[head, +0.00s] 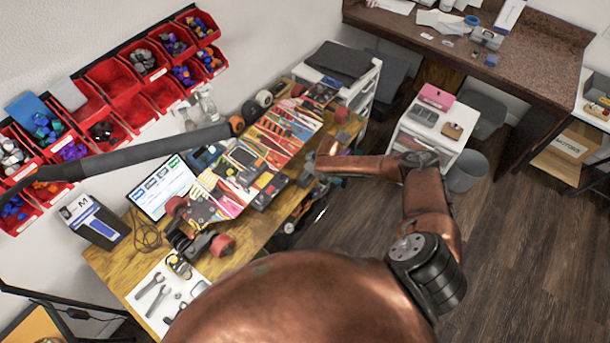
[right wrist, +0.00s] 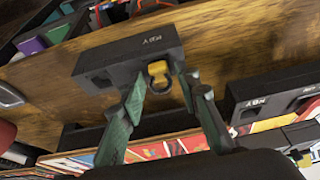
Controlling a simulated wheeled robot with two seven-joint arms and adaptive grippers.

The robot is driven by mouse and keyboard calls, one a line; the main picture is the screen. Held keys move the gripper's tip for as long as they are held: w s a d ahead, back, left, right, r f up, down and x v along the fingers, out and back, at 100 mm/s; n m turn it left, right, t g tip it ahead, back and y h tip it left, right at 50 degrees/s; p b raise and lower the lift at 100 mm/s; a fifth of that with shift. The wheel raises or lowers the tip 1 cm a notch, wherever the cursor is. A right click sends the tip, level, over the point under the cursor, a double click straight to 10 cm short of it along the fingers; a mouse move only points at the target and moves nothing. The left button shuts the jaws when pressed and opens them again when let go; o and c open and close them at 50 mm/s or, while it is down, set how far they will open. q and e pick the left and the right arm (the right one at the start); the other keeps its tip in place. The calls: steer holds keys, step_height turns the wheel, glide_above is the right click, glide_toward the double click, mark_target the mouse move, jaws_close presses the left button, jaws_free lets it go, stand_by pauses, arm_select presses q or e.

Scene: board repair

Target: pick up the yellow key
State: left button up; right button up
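The yellow key (right wrist: 158,72) shows in the right wrist view at the front of a black block (right wrist: 130,52) with white lettering on the wooden bench. Only its yellow part and a dark rounded part below it show clearly. My right gripper (right wrist: 162,88) is open, with its two green fingers on either side of the key. I cannot tell whether either finger touches it. In the head view my right gripper (head: 308,172) is small at the bench's right edge, and the key cannot be made out there. My left gripper is in neither view.
Colourful skateboard decks (head: 240,165) lie along the bench (head: 115,270). A second lettered black block (right wrist: 270,92) stands right of the gripper in the wrist view. A dark lamp-like arm (head: 150,150) crosses above the bench. Red bins (head: 110,78) hang on the wall. Floor (head: 500,240) is clear at right.

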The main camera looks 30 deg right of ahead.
jaws_close()
steer(key=shift+r, duration=0.1)
stand_by(0.3)
steer(key=shift+r, duration=0.2)
step_height(320, 180, up, 2)
steer(key=shift+r+b, duration=0.1)
steer(key=shift+b, duration=0.3)
steer(key=s+a+r+b, duration=0.1)
steer(key=s+a+r, duration=0.1)
steer(key=s+r, duration=0.8)
steer(key=s, duration=0.4)
steer(key=shift+r, duration=0.15)
steer(key=shift+w, duration=0.1)
